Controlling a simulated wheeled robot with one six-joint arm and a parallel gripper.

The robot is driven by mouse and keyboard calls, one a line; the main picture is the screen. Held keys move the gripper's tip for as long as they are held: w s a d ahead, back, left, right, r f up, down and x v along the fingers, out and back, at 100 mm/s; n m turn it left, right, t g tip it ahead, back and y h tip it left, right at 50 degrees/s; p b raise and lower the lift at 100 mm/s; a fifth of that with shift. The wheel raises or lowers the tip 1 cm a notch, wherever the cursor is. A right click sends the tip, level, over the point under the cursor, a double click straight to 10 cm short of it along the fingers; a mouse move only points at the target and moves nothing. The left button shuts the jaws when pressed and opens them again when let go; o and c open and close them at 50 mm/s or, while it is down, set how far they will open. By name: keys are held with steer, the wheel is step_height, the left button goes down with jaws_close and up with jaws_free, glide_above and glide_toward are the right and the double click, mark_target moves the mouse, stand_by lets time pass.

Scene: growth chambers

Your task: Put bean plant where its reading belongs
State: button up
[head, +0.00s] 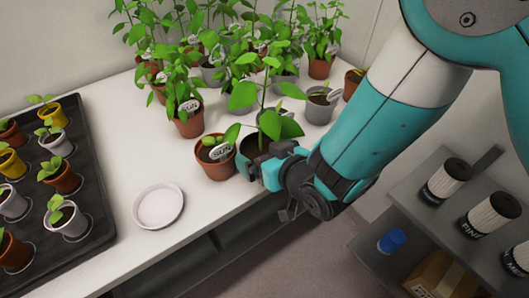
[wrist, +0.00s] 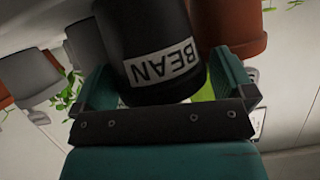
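The bean plant is a tall green plant in a dark pot (wrist: 165,30), near the front edge of the white bench. In the wrist view its white BEAN label (wrist: 162,62) appears upside down. My gripper (head: 252,160) is at this pot, with a finger on each side of it. In the wrist view my gripper (wrist: 165,88) has its fingers close to the pot; whether they press on it is unclear. In the head view the gripper hides much of the pot, and several broad leaves (head: 278,125) rise above it.
A terracotta pot labelled SUN (head: 214,165) stands close on the left. An empty white saucer (head: 158,206) lies further left, beside a black tray (head: 98,190) of seedlings. Several potted plants crowd behind. Shelves at right hold labelled canisters (head: 446,180) and a blue-capped item (head: 392,240).

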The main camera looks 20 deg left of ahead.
steer(key=shift+r, duration=0.15)
steer(key=p+v, duration=0.5)
steer(key=v, duration=0.7)
steer(key=shift+w, duration=0.1)
